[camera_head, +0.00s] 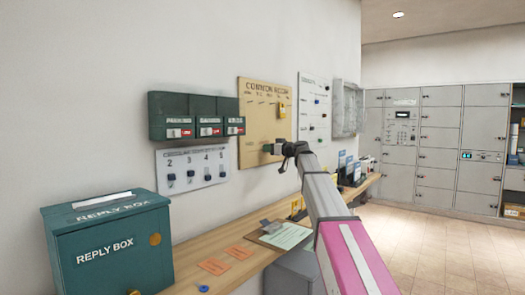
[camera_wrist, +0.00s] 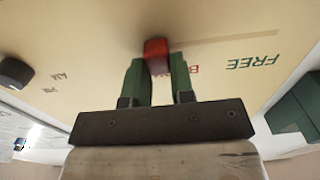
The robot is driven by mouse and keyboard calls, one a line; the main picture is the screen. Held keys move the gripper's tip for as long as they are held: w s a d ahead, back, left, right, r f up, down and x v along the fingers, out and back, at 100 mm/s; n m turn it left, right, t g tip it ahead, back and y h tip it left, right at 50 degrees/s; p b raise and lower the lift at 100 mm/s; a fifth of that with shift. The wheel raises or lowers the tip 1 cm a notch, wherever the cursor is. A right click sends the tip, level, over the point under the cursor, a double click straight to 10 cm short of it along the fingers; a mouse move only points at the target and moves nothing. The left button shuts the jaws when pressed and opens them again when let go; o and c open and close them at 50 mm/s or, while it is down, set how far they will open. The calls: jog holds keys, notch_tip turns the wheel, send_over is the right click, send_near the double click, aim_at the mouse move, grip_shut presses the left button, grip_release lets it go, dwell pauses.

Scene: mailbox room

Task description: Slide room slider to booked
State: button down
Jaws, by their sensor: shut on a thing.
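The tan "COMMON ROOM" board (camera_head: 257,105) hangs on the wall in the head view and fills much of the wrist view (camera_wrist: 215,85). The red slider knob (camera_wrist: 155,50) sits on its face, at the left part of a pale straight track (camera_wrist: 230,42). The word FREE shows upside down on the right, and part of a red word starting with B shows behind my fingers. My gripper (camera_wrist: 155,68), with green fingers, is shut on the red knob. In the head view my gripper (camera_head: 277,149) is at the board's lower right, and the knob is hidden.
A dark knob (camera_wrist: 14,73) is at the left in the wrist view. A wooden counter (camera_head: 205,275) runs below, with a teal reply box (camera_head: 110,245) and a clipboard (camera_head: 286,236). Green boxes (camera_head: 195,116) and a white switch panel (camera_head: 191,168) are left of the board.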

jog(key=shift+w+d, duration=0.1)
jog(key=shift+w, duration=0.1)
jog(key=c, duration=1)
grip_release()
jog(key=shift+o, duration=0.2)
jog(key=shift+s+d, duration=0.1)
jog(key=v, duration=1)
jog(key=shift+s+d, duration=0.2)
jog(key=shift+d, duration=0.05)
